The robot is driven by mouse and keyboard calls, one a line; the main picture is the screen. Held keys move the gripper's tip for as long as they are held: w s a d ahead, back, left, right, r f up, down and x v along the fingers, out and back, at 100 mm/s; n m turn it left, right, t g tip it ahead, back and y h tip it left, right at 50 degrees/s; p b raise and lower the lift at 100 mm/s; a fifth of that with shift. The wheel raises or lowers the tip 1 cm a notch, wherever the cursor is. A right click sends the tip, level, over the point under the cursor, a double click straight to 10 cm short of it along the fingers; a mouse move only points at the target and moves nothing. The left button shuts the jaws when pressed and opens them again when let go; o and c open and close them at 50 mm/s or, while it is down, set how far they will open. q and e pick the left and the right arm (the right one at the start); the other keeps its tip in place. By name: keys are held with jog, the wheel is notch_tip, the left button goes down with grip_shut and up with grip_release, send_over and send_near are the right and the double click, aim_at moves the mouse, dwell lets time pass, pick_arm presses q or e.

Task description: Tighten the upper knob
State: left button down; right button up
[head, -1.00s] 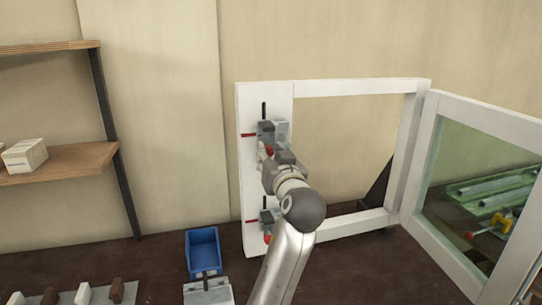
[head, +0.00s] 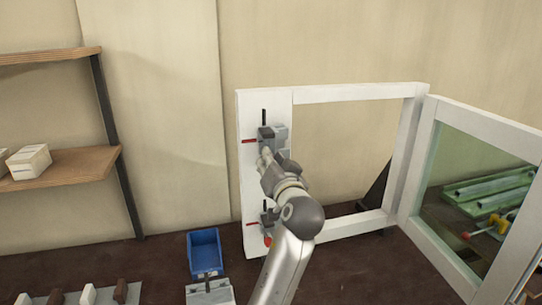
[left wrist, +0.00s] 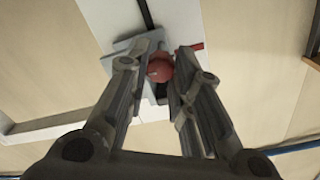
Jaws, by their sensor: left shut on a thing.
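The upper clamp (head: 272,134) sits on the left post of the white frame (head: 247,180), by a dark slot and a red mark. Its red upper knob (left wrist: 160,69) shows in the left wrist view between the fingertips of my left gripper (left wrist: 163,64). The gripper is shut on this knob. In the head view my left gripper (head: 266,157) is at the upper clamp and hides the knob. The lower clamp (head: 269,217) with its red knob (head: 267,241) is below on the same post. My right gripper is not in view.
A glazed panel (head: 424,150) stands open at the right of the frame. A blue bin (head: 204,250) and a grey block (head: 208,292) are on the dark bench at the lower left. Wooden shelves (head: 60,170) are at the far left. The frame's opening is clear.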

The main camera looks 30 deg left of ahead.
pick_arm(q)
jog(key=shift+r+m+p, duration=0.1)
jog(key=shift+m+p, duration=1.5)
jog(key=shift+m, duration=0.5)
jog(key=c, duration=1.2)
grip_release()
jog(key=shift+c, duration=0.2)
jog(key=v, duration=0.7)
jog(key=shift+d, duration=0.2)
jog(key=shift+s, duration=0.15)
